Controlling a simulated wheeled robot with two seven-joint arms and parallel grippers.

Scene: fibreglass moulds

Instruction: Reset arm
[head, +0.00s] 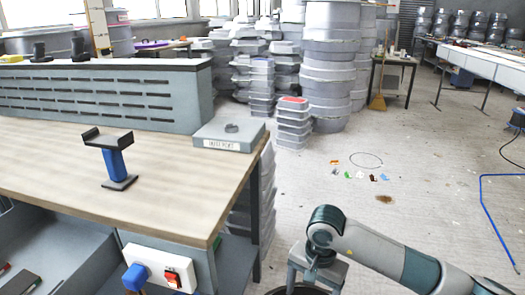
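My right arm (385,250) comes in from the lower right. It reaches left over the floor and bends down at its end, just right of the workbench. My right gripper (315,278) is at that end, low in the picture and pointing down. Its two grey fingers stand apart with nothing seen between them; the tips are close to the bottom edge of the picture. It looks clear of the bench. My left arm and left gripper are not in view.
A wood-topped workbench (60,165) fills the left. On it stand a blue post with a dark cradle (115,163), a labelled grey box (229,135) and a slotted grey panel (100,98). Stacked grey moulds (330,70) stand behind. The floor (430,150) at right is mostly clear.

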